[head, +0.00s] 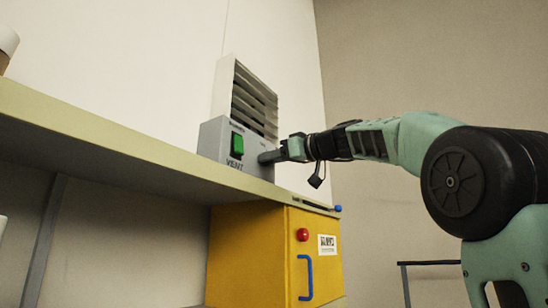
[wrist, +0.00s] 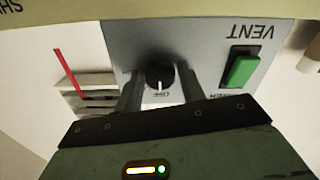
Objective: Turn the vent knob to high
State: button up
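The vent box (head: 217,140) is a grey panel marked VENT, with a lit-green rocker switch (head: 237,144). In the wrist view the panel (wrist: 215,40) appears upside down, with the green switch (wrist: 242,68) at right. The black round vent knob (wrist: 160,74) has a white mark pointing to the OFF label. My gripper (head: 268,157) reaches the panel's right part and hides the knob in the head view. In the wrist view its fingers (wrist: 160,88) are apart, one on each side of the knob, with narrow gaps seeming to show. I cannot tell whether they touch it.
The box stands on a long shelf (head: 100,125) against the wall, below a white louvred vent (head: 250,98). A yellow cabinet (head: 250,255) with a red button (head: 303,234) and blue handle (head: 306,277) is underneath. Open space lies right of the shelf.

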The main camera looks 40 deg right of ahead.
jog(key=c, duration=0.5)
jog(key=shift+m+b, duration=1.25)
jog(key=shift+m, duration=7.65)
jog(key=o, duration=1)
